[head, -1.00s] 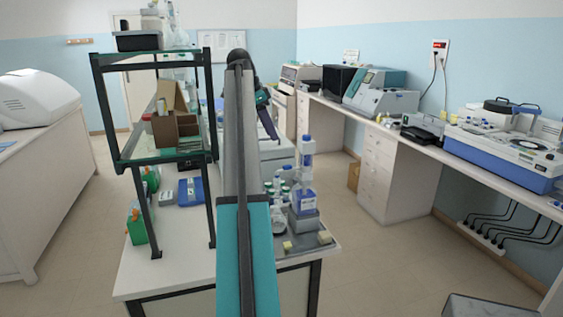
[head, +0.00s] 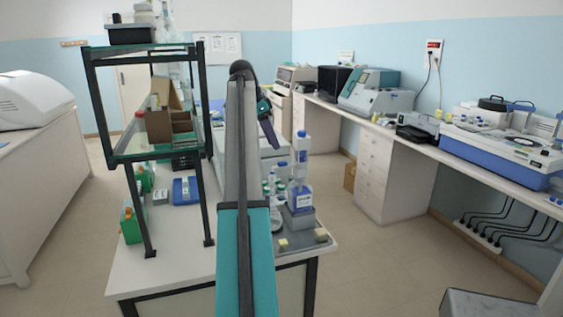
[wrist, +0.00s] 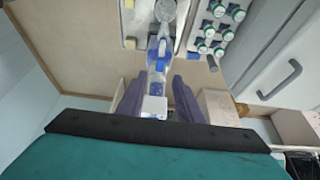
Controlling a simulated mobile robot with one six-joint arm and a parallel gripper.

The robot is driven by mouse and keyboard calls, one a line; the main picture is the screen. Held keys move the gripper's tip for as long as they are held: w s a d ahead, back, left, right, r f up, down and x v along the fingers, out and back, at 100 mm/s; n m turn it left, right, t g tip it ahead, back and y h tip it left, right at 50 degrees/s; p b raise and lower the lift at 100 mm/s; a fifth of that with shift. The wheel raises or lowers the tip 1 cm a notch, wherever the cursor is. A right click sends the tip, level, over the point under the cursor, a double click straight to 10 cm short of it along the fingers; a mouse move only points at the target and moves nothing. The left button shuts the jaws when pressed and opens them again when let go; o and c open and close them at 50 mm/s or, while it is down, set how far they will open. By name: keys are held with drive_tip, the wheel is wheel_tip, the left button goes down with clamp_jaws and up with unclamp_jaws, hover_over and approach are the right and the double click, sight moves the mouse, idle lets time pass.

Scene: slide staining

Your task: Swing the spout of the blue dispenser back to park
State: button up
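The blue dispenser (head: 303,196) stands upright on a grey block at the right end of the island bench, with a blue cap and blue label. Its spout (head: 283,166) seems to point left in the head view, over the small bottles. My gripper (head: 269,133) hangs down behind and left of the dispenser, apart from it. In the wrist view my gripper (wrist: 158,84) has its two purple fingers spread. The dispenser (wrist: 158,55) shows between and beyond them, with a white part near the fingers. I cannot tell any contact.
Several small capped bottles (wrist: 212,28) stand beside the dispenser. The grey tray (head: 290,243) under it also bears pale blocks. A black-framed shelf (head: 205,150) stands to the left on the bench. A side bench (head: 420,145) with instruments runs along the right wall. The floor between is clear.

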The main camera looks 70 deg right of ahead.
sight(282, 162)
drive_tip(key=shift+p+x, duration=1)
drive_tip(key=shift+x, duration=3.2)
